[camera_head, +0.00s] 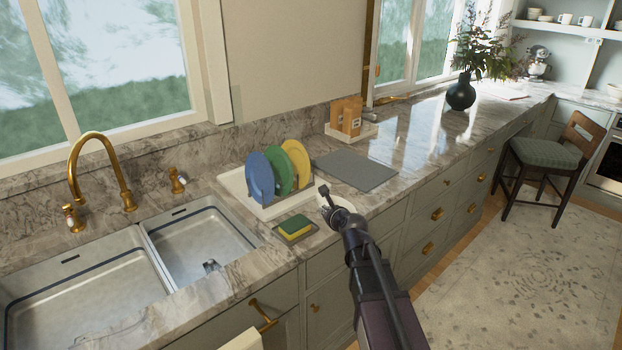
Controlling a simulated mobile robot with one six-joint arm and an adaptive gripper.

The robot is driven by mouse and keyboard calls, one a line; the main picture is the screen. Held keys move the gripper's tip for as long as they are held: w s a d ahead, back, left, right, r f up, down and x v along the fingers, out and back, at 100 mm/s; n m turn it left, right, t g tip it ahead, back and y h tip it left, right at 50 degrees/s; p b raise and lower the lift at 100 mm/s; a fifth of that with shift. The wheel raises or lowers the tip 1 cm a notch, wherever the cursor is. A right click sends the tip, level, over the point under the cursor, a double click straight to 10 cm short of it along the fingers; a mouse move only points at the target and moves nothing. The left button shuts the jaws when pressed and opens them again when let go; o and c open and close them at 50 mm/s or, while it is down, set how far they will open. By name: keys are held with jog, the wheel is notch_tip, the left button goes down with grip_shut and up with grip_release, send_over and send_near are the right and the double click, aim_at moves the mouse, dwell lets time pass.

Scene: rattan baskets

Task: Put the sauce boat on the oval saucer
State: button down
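My gripper (326,194) is over the front edge of the marble counter, right of the dish rack. It is small in view, and I cannot tell whether its fingers are open or shut. A white rounded dish (345,204) shows partly behind my gripper and wrist, near the counter edge. It may be the oval saucer, but my arm hides much of it. I cannot make out the sauce boat clearly; it may be hidden by my gripper.
A white rack (236,187) holds blue, green and yellow plates. A sponge (295,226) lies on a small tray in front of it. A grey mat (354,170) lies flat behind my gripper. A double sink (85,285) is at left. A dark vase (461,94) stands farther right.

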jog(key=shift+s+d, duration=0.3)
jog(key=shift+d, duration=0.65)
jog(key=w, duration=0.5)
jog(key=w+a+f+b, duration=0.1)
jog(key=w, duration=0.3)
jog(key=w+a, duration=0.1)
jog(key=w, duration=0.4)
jog(key=shift+w+f, duration=0.2)
jog(key=shift+w, duration=0.1)
jog(key=shift+w, duration=0.1)
jog(key=shift+w+a, duration=0.1)
jog(key=shift+w, duration=0.15)
jog(key=shift+w+f+b, duration=0.3)
jog(key=shift+f+b, duration=0.3)
jog(key=shift+b, duration=0.15)
jog(key=shift+f+b, duration=1.25)
jog(key=shift+a+f, duration=0.1)
jog(key=shift+f, duration=0.05)
